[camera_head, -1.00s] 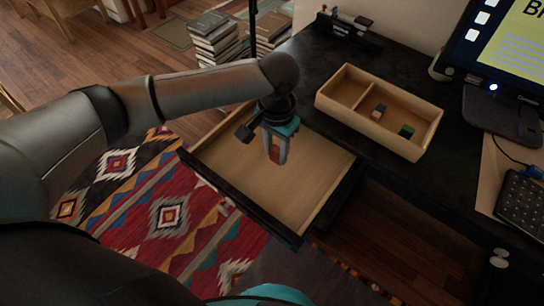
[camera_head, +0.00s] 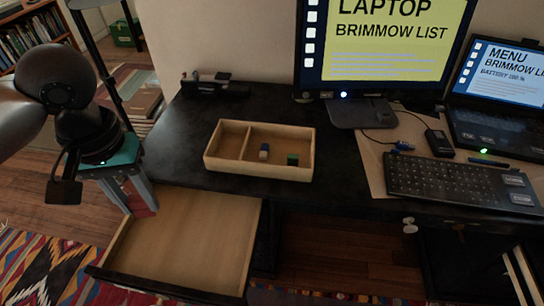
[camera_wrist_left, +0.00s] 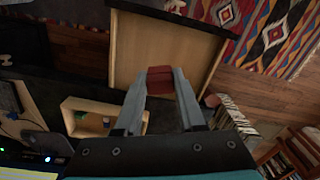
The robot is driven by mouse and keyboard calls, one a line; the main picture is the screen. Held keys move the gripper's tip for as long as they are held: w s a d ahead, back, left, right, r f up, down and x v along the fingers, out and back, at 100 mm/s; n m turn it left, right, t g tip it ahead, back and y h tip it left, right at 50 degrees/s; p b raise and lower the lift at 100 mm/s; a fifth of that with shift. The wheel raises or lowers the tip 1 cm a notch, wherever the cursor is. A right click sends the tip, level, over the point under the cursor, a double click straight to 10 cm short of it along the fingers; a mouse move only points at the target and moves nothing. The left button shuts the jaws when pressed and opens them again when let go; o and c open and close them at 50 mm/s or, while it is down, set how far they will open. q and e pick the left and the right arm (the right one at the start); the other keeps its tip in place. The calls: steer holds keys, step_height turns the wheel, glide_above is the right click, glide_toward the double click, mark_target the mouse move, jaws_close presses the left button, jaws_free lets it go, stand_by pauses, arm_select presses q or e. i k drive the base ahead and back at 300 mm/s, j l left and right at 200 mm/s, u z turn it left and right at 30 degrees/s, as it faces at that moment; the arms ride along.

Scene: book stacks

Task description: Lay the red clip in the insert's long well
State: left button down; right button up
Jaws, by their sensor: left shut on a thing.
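My left gripper (camera_head: 140,193) is shut on the red clip (camera_wrist_left: 160,80), which sits between its fingertips in the left wrist view. In the head view the gripper is above the left side of the open drawer, and the clip (camera_head: 146,201) shows as a dark red patch, partly hidden by the fingers. The wooden insert (camera_head: 228,167) stands on the black desk, to the right of the gripper. It has a divider, with an empty compartment on the left and a longer one on the right. A blue-and-white block (camera_head: 263,151) and a green block (camera_head: 292,159) lie in the right compartment. My right gripper is not in view.
The open drawer (camera_head: 190,235) looks empty, below the desk edge. A monitor (camera_head: 385,45), keyboard (camera_head: 455,183) and laptop (camera_head: 500,125) occupy the desk's right side. A dark stand (camera_head: 215,87) is at the back left. Desk around the insert (camera_wrist_left: 70,115) is clear.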

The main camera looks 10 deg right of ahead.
mark_target(295, 147)
steer(key=i+l+z, duration=0.6)
steer(key=i, duration=0.35)
